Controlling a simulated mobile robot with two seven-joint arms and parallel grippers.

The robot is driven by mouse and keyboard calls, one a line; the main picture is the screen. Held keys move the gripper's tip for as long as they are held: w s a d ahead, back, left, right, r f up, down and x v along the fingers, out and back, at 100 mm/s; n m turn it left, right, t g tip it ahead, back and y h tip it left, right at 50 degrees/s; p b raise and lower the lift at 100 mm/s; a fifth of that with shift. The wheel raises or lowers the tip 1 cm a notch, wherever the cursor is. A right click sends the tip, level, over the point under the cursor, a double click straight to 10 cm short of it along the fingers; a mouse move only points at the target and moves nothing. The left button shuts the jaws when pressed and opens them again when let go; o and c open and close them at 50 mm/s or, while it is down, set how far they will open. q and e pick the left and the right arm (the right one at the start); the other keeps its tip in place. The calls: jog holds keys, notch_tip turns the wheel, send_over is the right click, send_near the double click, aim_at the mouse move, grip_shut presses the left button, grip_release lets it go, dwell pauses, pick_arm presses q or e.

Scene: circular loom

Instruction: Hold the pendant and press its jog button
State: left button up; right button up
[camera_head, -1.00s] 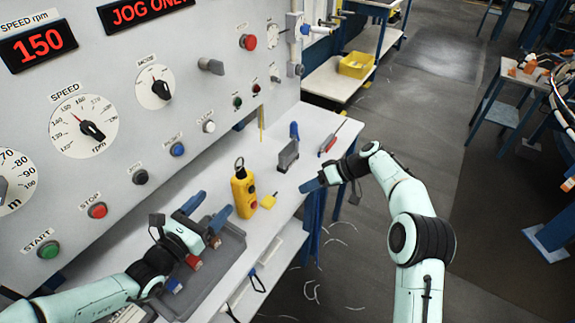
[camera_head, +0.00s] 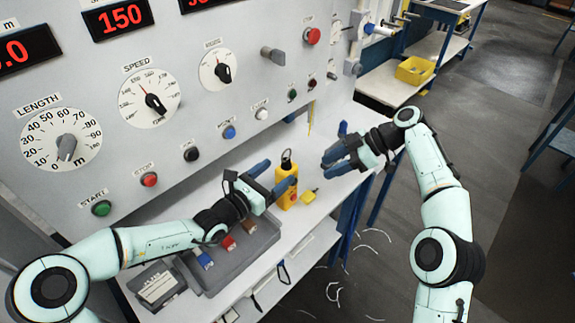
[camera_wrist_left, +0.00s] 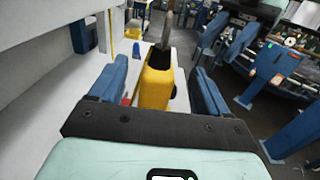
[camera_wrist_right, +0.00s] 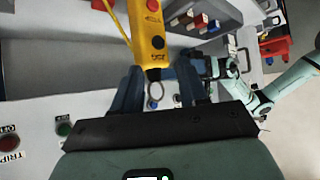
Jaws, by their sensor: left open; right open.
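The yellow pendant (camera_head: 286,194) stands upright on the white bench, with a dark ring at its top. In the right wrist view the pendant (camera_wrist_right: 147,30) shows a red button, a black button and small labels. My left gripper (camera_head: 277,178) is open, its fingers close to the pendant. In the left wrist view the pendant (camera_wrist_left: 155,82) appears between the open fingers; I cannot tell if they touch it. My right gripper (camera_head: 335,148) is open and empty, up and right of the pendant, with its fingers towards it.
A grey tray (camera_head: 262,240) with coloured blocks lies below my left gripper. A small yellow piece (camera_head: 308,197) lies right of the pendant. The control panel (camera_head: 95,165) with knobs and buttons rises behind the bench. A yellow bin (camera_head: 414,70) sits on the far shelf.

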aim_at(283, 168)
pick_arm(q)
jog(key=shift+x, duration=2.2)
